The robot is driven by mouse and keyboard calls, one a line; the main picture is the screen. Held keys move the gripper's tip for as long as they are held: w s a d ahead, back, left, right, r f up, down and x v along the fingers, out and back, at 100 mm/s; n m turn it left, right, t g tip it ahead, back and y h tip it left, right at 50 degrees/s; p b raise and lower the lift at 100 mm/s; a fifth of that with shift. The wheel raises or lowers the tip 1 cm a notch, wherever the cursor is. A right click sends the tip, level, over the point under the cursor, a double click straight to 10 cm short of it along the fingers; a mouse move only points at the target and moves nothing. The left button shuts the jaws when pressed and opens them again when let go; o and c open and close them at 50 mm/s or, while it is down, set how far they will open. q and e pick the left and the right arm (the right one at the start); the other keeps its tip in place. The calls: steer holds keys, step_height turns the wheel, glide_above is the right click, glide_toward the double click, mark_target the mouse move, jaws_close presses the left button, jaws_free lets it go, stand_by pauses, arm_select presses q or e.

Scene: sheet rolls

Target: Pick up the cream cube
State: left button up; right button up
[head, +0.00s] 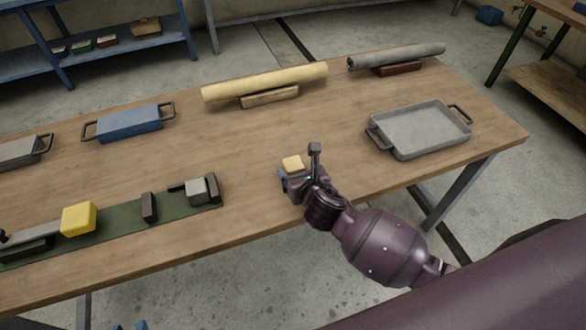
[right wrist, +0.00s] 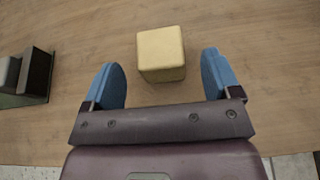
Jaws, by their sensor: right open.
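The cream cube (head: 293,163) sits on the wooden table near its front edge. It also shows in the right wrist view (right wrist: 161,54), upright on the table top. My right gripper (right wrist: 163,80) is open, with its two blue fingers apart. The cube lies ahead of and between the lines of the fingers, and neither finger appears to touch it. In the head view my right gripper (head: 291,174) is at the cube's near side and partly hides its lower part. My left gripper is not in view.
A green mat (head: 180,207) with a yellow block (head: 79,219) and dark and grey blocks lies to the left. A grey tray (head: 418,128) stands at right. A blue pan (head: 130,124) and cream (head: 264,82) and grey (head: 396,55) rolls lie farther back. The table around the cube is clear.

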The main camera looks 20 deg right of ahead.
steer(key=shift+x, duration=1.05)
steer(key=shift+w+f, duration=0.15)
steer(key=shift+w, duration=0.05)
steer(key=shift+c, duration=0.3)
steer(key=c, duration=1)
